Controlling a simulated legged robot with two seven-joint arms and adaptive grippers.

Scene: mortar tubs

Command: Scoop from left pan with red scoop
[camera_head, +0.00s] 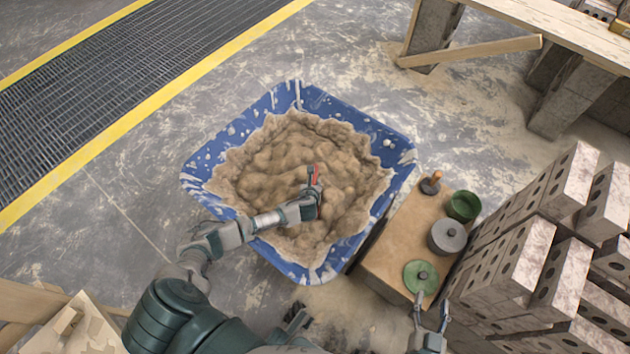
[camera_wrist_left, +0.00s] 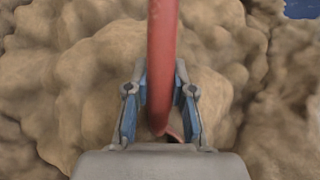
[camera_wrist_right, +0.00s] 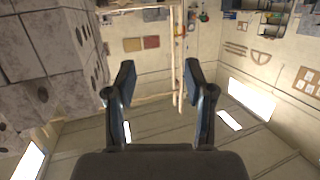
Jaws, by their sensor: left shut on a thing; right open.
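A blue tub (camera_head: 393,146) splashed with mortar holds a lumpy tan heap of mortar (camera_head: 275,160). It is the only large pan in the head view. My left gripper (camera_head: 313,186) is over the middle of the heap, shut on the red scoop (camera_head: 313,173). In the left wrist view the red handle (camera_wrist_left: 162,60) runs between the fingers (camera_wrist_left: 160,100). The scoop's far end is not clear, so I cannot tell whether it touches the mortar. My right gripper (camera_head: 431,318) is open and empty at the lower right; its spread fingers show in the right wrist view (camera_wrist_right: 160,95).
Stacked bricks (camera_head: 520,262) stand close on the right.

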